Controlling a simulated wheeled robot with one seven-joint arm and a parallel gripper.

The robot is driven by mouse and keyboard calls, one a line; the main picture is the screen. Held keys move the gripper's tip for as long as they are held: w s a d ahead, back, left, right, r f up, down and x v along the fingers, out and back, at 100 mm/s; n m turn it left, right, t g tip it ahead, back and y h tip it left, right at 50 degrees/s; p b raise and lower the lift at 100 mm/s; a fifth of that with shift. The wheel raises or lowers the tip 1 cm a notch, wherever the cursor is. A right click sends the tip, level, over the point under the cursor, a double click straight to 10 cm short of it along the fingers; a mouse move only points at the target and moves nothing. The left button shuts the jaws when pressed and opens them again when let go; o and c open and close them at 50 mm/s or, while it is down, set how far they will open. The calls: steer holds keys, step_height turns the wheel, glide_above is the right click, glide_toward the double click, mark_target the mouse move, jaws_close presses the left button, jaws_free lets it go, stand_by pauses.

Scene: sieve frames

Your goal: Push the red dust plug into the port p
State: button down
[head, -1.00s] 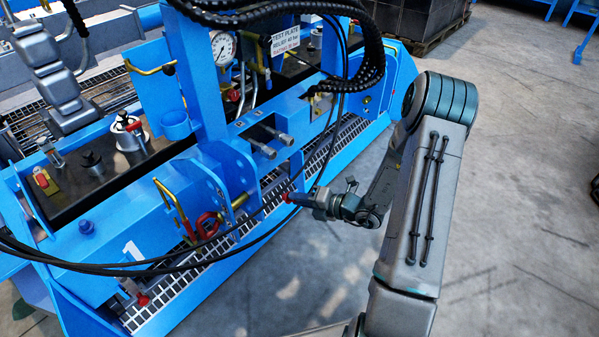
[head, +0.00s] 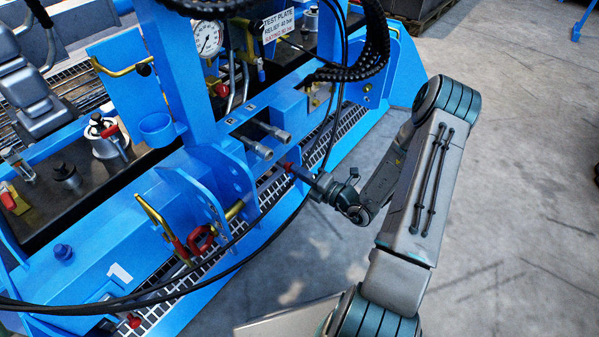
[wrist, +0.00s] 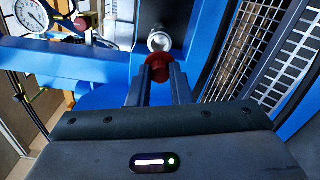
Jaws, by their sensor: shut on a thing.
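The red dust plug (wrist: 159,66) is held between the two fingers of my gripper (wrist: 153,88), its red flange facing away from me. It also shows in the head view (head: 290,168) at the tip of my gripper (head: 306,174). Two grey cylindrical ports, one farther right (head: 283,137) and one nearer left (head: 263,152), stick out of the blue beam.
Black hoses (head: 230,243) loop below and left of my gripper. Blue bracket plates (head: 212,190) with a red shackle (head: 200,240) stand left of the ports. Metal grating (head: 335,135) runs beneath the beam. The concrete floor (head: 500,220) at right is clear.

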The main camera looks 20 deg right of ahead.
mark_target(286, 165)
steer(key=shift+r, duration=0.1)
steer(key=shift+p+x, duration=0.6)
steer(key=shift+x, duration=1.9)
steer(key=shift+w+a, duration=0.35)
steer(key=shift+x, duration=0.75)
steer(key=c, duration=1.3)
jaws_free()
steer(key=shift+o, duration=0.2)
steer(key=shift+s+d, duration=0.1)
steer(key=shift+s, duration=0.05)
steer(key=p+v, duration=0.3)
steer(key=v, duration=1)
steer(key=shift+s+d+p, duration=0.2)
steer(key=shift+p, duration=0.2)
